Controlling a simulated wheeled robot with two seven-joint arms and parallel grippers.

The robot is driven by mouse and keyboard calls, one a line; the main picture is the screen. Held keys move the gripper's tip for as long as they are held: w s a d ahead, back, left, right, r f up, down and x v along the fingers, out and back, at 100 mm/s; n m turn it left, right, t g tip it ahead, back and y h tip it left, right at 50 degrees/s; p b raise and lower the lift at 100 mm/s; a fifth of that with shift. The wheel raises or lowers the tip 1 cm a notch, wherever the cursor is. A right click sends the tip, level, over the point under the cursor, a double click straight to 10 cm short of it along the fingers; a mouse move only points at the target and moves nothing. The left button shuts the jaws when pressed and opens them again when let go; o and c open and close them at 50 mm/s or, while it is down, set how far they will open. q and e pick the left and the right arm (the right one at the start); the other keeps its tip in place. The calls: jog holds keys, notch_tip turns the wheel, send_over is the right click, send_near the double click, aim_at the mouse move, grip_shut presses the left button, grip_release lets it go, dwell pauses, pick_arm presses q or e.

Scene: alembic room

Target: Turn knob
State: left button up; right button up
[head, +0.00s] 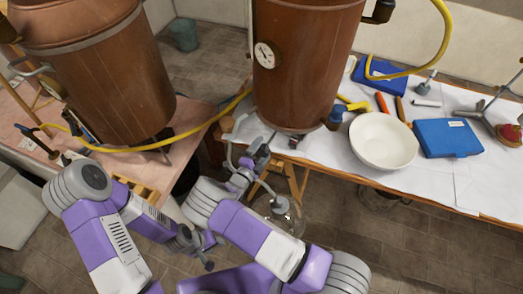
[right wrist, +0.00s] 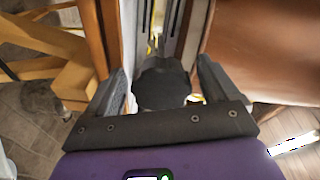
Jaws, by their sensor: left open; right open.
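The large copper vessel (head: 303,60) with a round dial (head: 264,55) stands at top centre. My right gripper (head: 246,148) is open at its lower left side, fingers pointing away from me. In the right wrist view, a dark, rounded piece (right wrist: 162,88) lies between my two open fingers, with the copper wall (right wrist: 262,50) to the right. I cannot tell whether this piece is the knob or whether the fingers touch it. My left gripper (head: 192,243) is open and empty, low in the centre left, away from the vessels.
A second copper vessel (head: 100,75) stands on the left table. On the right table are a white bowl (head: 383,141), blue cases (head: 447,138) and several small tools. A yellow hose (head: 190,134) runs between the vessels. A wooden frame (right wrist: 60,60) is close left of the right gripper.

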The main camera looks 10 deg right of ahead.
jog(key=v, duration=0.7)
jog(key=shift+s+p, duration=0.2)
jog(key=shift+p, duration=0.1)
jog(key=shift+a, duration=0.1)
